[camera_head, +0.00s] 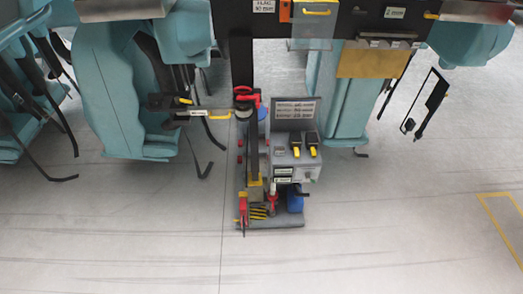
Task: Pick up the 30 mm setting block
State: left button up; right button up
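No block can be singled out for certain as the 30 mm setting block; the parts are too small to read. A grey tool stand (288,222) on the floor in the middle holds the likely small parts. Two black pieces with yellow ends, a left one (296,146) and a right one (312,144), sit on its upper grey section. A small pale piece (279,152) lies left of them. A sign (295,110) with unreadable lines stands behind. Neither gripper can be made out.
Teal train seats flank the stand, a left one (120,90) and a right one (345,100). A dark beam (350,22) crosses the top. The stand also bears red-handled tools, a blue item (295,200) and yellow pieces (258,212). The floor in front is clear.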

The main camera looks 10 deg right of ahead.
aim_at(279, 150)
jog(key=i+l+u, duration=0.2)
jog(key=l+u, duration=0.2)
jog(key=l, duration=0.25)
jog(key=i+l+u, duration=0.25)
jog(key=l+u, duration=0.2)
jog(key=l, duration=0.25)
jog(key=k, duration=0.05)
